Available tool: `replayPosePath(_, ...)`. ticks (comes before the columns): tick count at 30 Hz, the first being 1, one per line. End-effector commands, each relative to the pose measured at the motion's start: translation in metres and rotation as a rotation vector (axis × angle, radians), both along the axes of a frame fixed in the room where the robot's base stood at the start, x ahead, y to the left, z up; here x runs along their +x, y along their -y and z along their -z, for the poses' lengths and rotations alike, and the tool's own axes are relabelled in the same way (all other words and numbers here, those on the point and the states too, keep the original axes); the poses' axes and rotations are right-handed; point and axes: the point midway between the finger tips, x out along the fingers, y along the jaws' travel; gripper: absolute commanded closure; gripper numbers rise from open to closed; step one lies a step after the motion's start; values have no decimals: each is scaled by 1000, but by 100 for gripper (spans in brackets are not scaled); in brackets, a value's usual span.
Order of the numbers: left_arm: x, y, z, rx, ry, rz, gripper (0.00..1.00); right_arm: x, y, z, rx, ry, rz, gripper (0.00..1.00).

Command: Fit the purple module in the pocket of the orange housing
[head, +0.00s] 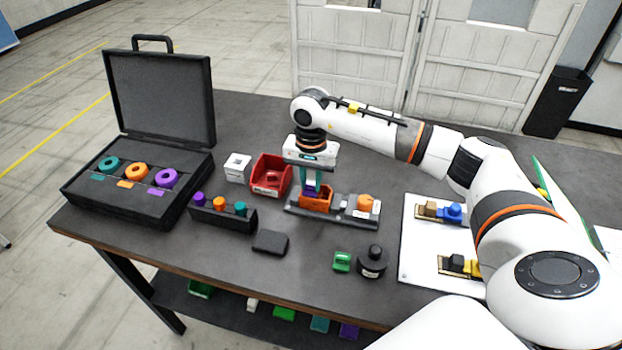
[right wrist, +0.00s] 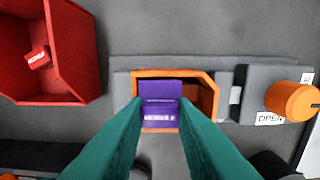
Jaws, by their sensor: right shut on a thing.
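The orange housing (head: 318,203) sits on a grey fixture base near the middle of the table. In the right wrist view its orange rim (right wrist: 203,78) surrounds a dark pocket. My right gripper (head: 312,184) points down over the housing and is shut on the purple module (right wrist: 160,100). The module is over the left part of the pocket, with open pocket to its right. I cannot tell how deep it sits. In the head view the module (head: 310,190) is mostly hidden by the teal fingers. My left gripper is not in view.
The fixture base (head: 345,216) carries an orange knob (head: 365,202) on its right, beside an "OPEN" label. A red bin (head: 270,175) stands close on the left. A black rack (head: 222,214) with coloured pegs, an open case (head: 140,190) and a dark block (head: 270,243) are nearby.

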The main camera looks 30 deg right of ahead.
Motion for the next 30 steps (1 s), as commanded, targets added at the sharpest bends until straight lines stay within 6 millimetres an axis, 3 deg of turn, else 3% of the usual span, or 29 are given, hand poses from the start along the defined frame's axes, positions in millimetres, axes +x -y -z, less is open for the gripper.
replayPosePath(10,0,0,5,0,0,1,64,0,0,6,0,0,0,99)
replayPosePath(11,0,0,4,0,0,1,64,0,0,5,0,0,0,72)
replayPosePath(15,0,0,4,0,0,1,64,0,0,5,0,0,0,52)
replayPosePath(20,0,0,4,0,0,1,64,0,0,5,0,0,0,52)
replayPosePath(23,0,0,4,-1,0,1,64,0,0,5,0,0,0,63)
replayPosePath(30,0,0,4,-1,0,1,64,0,0,5,0,-1,0,63)
